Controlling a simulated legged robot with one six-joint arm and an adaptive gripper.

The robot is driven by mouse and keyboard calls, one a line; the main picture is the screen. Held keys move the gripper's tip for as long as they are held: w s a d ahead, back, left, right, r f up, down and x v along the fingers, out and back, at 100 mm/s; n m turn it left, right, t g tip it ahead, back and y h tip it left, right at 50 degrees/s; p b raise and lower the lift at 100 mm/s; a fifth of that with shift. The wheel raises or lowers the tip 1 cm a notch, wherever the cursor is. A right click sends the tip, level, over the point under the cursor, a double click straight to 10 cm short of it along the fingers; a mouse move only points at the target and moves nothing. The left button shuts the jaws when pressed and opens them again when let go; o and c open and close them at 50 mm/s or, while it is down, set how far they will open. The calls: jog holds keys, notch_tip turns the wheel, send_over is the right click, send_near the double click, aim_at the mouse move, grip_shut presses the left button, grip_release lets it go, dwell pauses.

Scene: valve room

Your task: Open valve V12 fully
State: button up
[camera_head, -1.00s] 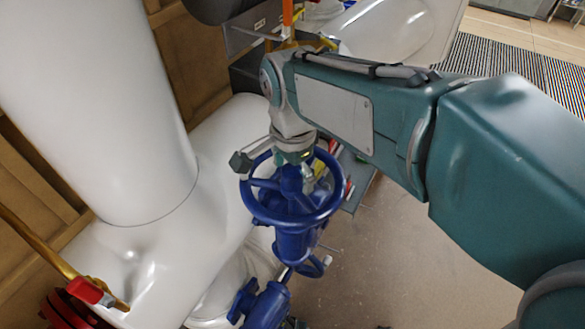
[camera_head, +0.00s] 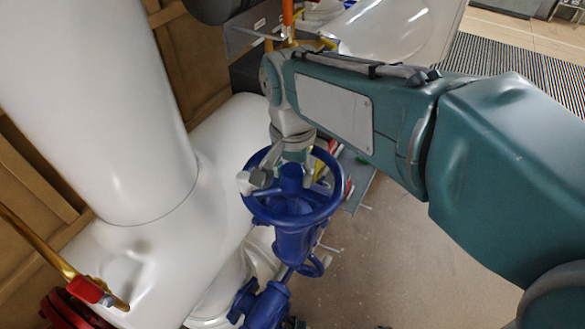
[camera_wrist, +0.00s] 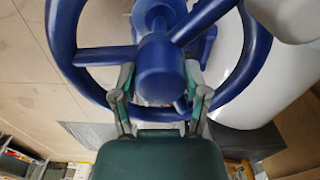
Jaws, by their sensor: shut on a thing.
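A blue handwheel valve (camera_head: 318,213) stands upright in the middle of the head view. No V12 label is readable. My gripper (camera_head: 290,168) reaches down into the wheel from its far side, over the hub. In the wrist view the wheel (camera_wrist: 62,35) fills the upper part. The fingers of my gripper (camera_wrist: 160,76) stand on either side of the round blue hub (camera_wrist: 158,68), among the spokes. The gripper is shut on the handwheel. The exact finger contact is partly hidden by the hub and rim.
A large white pipe (camera_head: 95,100) stands left of the valve. A yellow lever with a red piece (camera_head: 85,289) is at lower left, above a red flange (camera_head: 65,312). An orange upright piece (camera_head: 287,18) stands behind my wrist. Bare floor (camera_head: 400,270) lies right of the valve.

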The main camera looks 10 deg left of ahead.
jog(key=n, duration=0.6)
jog(key=shift+f+n, duration=0.15)
jog(key=shift+n, duration=0.15)
jog(key=n, duration=0.6)
jog(key=shift+n, duration=0.3)
jog(key=n, duration=0.6)
jog(key=shift+n, duration=0.3)
jog(key=n, duration=0.7)
jog(key=o, duration=1.3)
jog(key=shift+r, duration=0.25)
